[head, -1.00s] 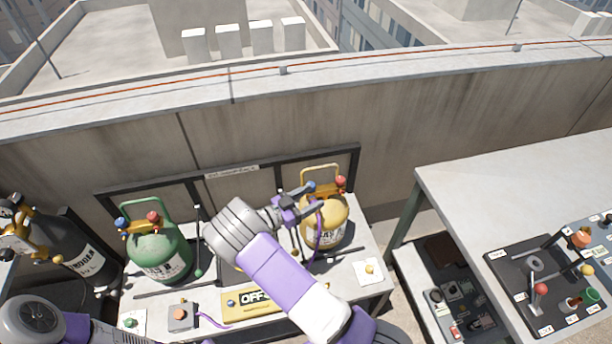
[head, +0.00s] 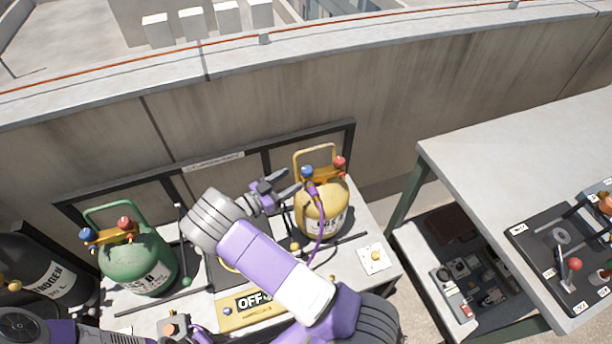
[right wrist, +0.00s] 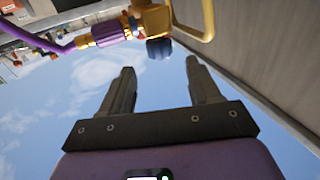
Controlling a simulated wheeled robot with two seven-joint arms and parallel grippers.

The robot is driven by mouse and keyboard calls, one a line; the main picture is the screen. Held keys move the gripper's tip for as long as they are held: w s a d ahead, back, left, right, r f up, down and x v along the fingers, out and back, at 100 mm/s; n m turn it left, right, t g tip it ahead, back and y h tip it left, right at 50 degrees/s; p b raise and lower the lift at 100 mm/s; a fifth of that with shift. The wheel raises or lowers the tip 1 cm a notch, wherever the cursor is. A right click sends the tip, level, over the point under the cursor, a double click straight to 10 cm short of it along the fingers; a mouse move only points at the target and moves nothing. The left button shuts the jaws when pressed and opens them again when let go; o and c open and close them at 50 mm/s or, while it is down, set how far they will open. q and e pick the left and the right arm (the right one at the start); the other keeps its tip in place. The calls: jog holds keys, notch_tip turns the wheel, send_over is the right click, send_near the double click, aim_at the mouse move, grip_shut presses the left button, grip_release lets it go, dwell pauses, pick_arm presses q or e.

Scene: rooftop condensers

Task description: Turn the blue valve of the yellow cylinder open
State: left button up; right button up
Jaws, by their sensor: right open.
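The yellow cylinder (head: 322,218) stands on the bench, upright under its yellow handle. Its blue valve (head: 307,171) is on the left of its top and its red valve (head: 340,161) on the right. A purple hose (head: 321,232) hangs from a fitting just below the blue valve. My right gripper (head: 297,182) is open and empty, just left of the blue valve. In the right wrist view, the blue valve (right wrist: 160,49) appears ahead of the gap between the fingertips, with the purple fitting (right wrist: 105,35) to its left.
A green cylinder (head: 138,262) with blue and red valves stands on the left, beside a black nitrogen cylinder (head: 45,270). A yellow OFF sign (head: 225,318) lies at the bench front. A grey table (head: 510,190) stands right. A wall rises behind.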

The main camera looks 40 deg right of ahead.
aim_at(303, 173)
jog(key=d, duration=0.7)
jog(key=shift+d, duration=0.3)
jog(key=shift+c, duration=0.2)
jog(key=c, duration=0.9)
